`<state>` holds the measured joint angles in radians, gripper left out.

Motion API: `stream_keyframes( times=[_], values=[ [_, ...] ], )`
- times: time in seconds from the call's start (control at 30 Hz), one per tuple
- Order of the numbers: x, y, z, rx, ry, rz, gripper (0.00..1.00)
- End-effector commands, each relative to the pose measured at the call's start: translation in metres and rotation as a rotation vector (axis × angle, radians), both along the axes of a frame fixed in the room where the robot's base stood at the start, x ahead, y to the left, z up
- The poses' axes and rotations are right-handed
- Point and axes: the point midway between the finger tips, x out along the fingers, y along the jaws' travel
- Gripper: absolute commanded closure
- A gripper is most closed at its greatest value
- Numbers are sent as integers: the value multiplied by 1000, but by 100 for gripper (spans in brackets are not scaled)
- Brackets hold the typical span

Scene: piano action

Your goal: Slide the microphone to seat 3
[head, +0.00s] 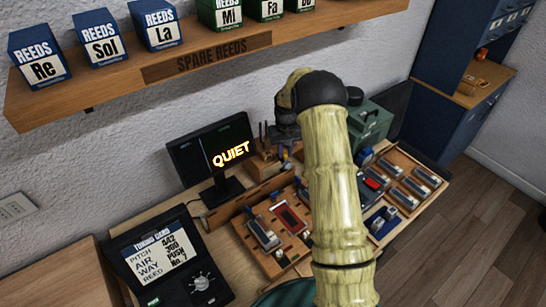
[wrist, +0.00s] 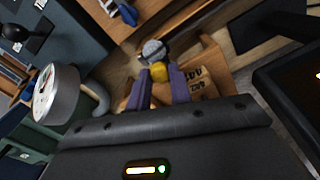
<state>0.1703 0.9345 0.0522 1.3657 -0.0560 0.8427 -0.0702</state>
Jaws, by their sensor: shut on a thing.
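My gripper (wrist: 161,86) is shut on the microphone (wrist: 153,50), which has a round grey head and a yellow band. In the wrist view the yellow part sits between the two purple-grey fingers and the grey head shows just beyond the tips. A wooden piece (wrist: 200,84) marked with 442 labels lies beside and below the fingers. I cannot tell which spot is seat 3.
A monitor reading QUIET (head: 212,155) stands left of my gripper. A tuning card case (head: 168,262) is at the front left. Wooden trays (head: 408,188) with reed parts lie to the right. A round gauge (wrist: 56,94) is close at left in the wrist view. A reed shelf (head: 210,62) hangs above.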

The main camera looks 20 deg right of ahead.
Motion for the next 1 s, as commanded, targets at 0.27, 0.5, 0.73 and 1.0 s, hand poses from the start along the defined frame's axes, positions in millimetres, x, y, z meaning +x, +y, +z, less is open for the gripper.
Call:
stream_keyframes(
  times=[0.27,0.5,0.73,1.0],
  values=[
    [2,-12,0,-3,4,-2,100],
    [2,-13,0,-6,2,-3,71],
    [3,-11,0,-3,1,-2,57],
    [4,-10,7,-1,-3,-2,57]
  ],
)
